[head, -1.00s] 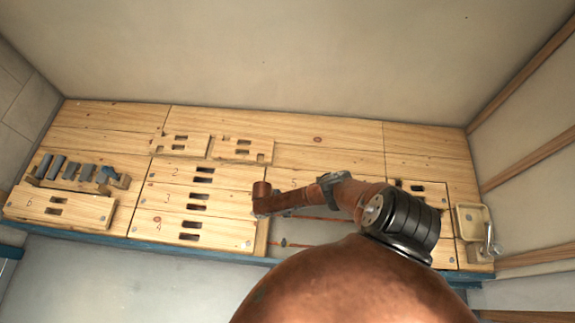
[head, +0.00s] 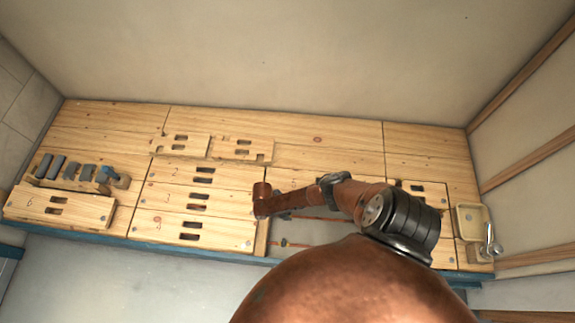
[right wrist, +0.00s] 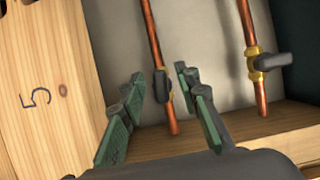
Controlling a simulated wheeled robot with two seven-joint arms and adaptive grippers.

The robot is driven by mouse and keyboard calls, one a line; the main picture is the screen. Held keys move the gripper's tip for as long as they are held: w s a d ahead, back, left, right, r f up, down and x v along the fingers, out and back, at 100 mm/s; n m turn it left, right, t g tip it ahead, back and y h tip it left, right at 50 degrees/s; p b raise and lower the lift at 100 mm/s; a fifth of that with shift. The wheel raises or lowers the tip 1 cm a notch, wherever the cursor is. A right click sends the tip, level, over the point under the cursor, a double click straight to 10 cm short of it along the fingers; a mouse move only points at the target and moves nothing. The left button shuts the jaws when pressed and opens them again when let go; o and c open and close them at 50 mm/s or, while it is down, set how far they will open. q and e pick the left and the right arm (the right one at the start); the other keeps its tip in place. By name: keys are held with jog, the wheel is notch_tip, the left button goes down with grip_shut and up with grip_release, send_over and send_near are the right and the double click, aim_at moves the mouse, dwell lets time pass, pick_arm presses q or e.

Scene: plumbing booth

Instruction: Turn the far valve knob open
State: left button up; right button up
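In the right wrist view, two copper pipes run through an opening in the bench. The far valve knob (right wrist: 163,86), small and dark, sits on the left pipe (right wrist: 152,35). The other valve knob (right wrist: 273,62), dark on a brass body, is on the right pipe (right wrist: 246,20). My right gripper (right wrist: 160,77) is open, its green fingers on either side of the far knob with small gaps showing. In the head view the right gripper (head: 284,214) reaches over the opening and the far knob cannot be made out. My left gripper is not in view.
A wooden panel marked 5 (right wrist: 40,95) borders the opening, with a wooden ledge (right wrist: 260,130) at the pipes' ends. Numbered slotted panels (head: 165,215) and a rack of grey pieces (head: 75,183) lie left.

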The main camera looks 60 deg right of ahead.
jog(key=v, duration=1.2)
